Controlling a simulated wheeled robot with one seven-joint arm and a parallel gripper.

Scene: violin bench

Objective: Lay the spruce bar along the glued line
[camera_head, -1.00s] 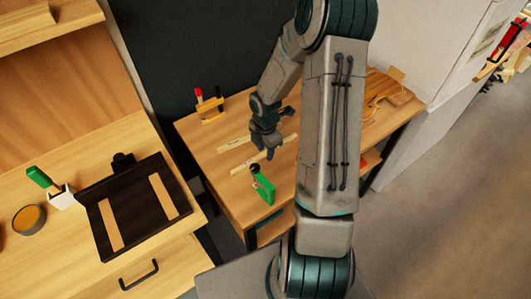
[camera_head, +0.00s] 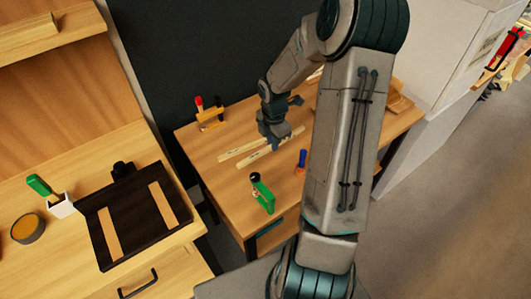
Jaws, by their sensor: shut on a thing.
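Two pale wood strips lie close together and roughly parallel at the middle of the far bench. I take the nearer strip as the spruce bar (camera_head: 254,160). My gripper (camera_head: 274,146) points down over this bar and is shut on it partway along its length. The fingers are small and dark here, and the contact itself is hard to see. The other pale strip (camera_head: 236,151) lies just behind and to the left. I cannot make out the glued line at this size, nor whether the bar touches the surface below it.
A green clamp (camera_head: 263,193) stands at the bench's near side, with a blue-and-orange tool (camera_head: 301,160) to its right. A small rack with red and black handles (camera_head: 209,113) stands behind. On the left bench are a dark tray (camera_head: 137,248), a green-handled brush (camera_head: 39,185) and a round tin (camera_head: 27,226).

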